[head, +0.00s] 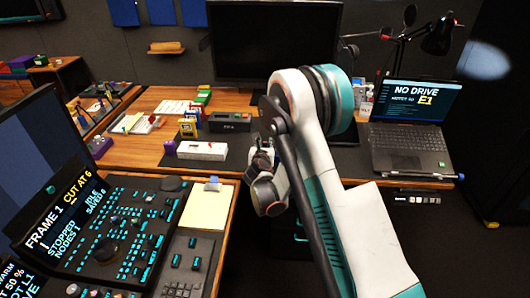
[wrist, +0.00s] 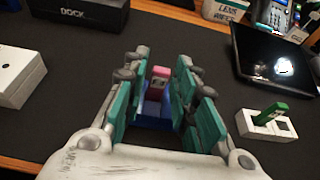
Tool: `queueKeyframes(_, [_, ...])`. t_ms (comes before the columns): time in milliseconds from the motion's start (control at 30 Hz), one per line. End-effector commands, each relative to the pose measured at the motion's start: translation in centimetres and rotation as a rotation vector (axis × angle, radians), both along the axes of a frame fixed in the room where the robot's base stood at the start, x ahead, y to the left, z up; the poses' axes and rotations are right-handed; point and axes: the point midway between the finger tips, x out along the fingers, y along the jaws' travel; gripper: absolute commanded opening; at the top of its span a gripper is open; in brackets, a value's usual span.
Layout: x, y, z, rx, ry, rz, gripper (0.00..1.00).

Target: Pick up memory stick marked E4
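In the wrist view, a small pinkish-red stick (wrist: 158,83) stands upright by a blue block (wrist: 155,115), between my gripper's (wrist: 160,75) teal fingers. The fingers look apart, with a gap beside the stick; I see no clear contact. No E4 marking is readable on it. A green stick (wrist: 272,112) stands in a white holder (wrist: 250,127) to the right of my gripper. In the head view, my gripper (head: 262,152) is over the dark desk mat, and my arm hides what lies behind it.
A black box marked DOCK (wrist: 90,10) and a white box (wrist: 15,75) lie left of my gripper. A dark tablet (wrist: 275,55) lies to the right. A laptop (head: 410,115) shows "NO DRIVE" and "E1". Control panels (head: 110,235) fill the left front. The mat has bare room.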

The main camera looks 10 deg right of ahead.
Motion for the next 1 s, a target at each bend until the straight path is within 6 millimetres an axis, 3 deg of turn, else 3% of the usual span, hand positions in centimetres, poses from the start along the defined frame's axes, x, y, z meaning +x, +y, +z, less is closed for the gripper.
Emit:
queueKeyframes(133, [1.5, -0.5, -0.6, 0.0, 0.0, -0.001, 0.26])
queueKeyframes(400, [1.8, -0.6, -0.6, 0.0, 0.001, 0.0, 0.26])
queueKeyframes(533, [1.8, -0.6, -0.6, 0.0, 0.0, 0.0, 0.06])
queueKeyframes(1000, [1.7, -0.6, -0.1, 0.0, 0.0, 0.0, 0.03])
